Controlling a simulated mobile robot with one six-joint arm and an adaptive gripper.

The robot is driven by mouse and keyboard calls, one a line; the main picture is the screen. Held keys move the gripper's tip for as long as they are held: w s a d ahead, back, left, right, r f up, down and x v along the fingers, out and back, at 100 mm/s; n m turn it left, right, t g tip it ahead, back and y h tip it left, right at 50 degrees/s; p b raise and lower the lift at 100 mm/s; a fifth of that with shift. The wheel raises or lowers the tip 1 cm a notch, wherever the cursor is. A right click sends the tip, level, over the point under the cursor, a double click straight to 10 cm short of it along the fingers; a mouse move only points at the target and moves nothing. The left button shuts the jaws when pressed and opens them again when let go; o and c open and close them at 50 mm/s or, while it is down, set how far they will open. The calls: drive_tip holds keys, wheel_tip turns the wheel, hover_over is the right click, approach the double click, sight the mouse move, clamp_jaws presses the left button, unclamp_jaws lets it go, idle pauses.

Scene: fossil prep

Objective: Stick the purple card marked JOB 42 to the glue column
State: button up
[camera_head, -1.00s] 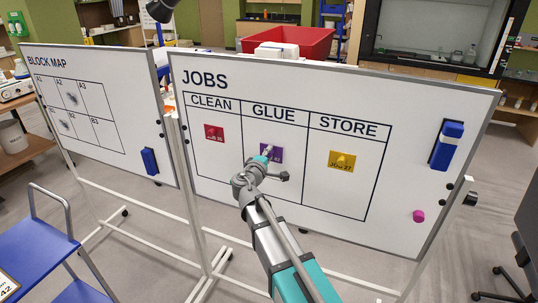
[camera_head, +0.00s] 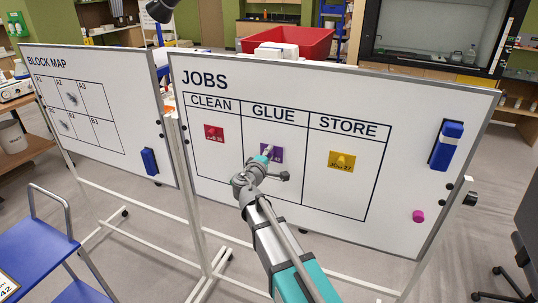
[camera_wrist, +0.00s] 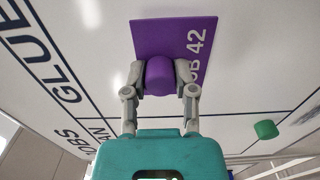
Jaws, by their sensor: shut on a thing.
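The purple card (camera_head: 278,154) marked JOB 42 lies flat at the board, in the GLUE column (camera_head: 273,118) of the JOBS whiteboard (camera_head: 400,209). In the wrist view the card (camera_wrist: 202,30) shows its "42" on the right side and a purple knob (camera_wrist: 161,78) in front of it. My gripper (camera_wrist: 160,80) is shut on that knob, one finger on each side. In the head view my gripper (camera_head: 267,153) covers part of the card. I cannot tell whether the card fully touches the board.
A red card (camera_head: 214,133) is in CLEAN and a yellow card (camera_head: 342,161) in STORE. A blue eraser (camera_head: 447,146) and a pink magnet (camera_head: 418,216) are at the board's right. The BLOCK MAP board (camera_head: 125,120) stands left, a blue cart (camera_head: 38,249) lower left.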

drive_tip(key=shift+w+d, duration=0.15)
drive_tip(key=shift+w, duration=0.45)
idle(0.3)
idle(0.4)
drive_tip(key=o, duration=0.9)
drive_tip(key=shift+v, duration=3.5)
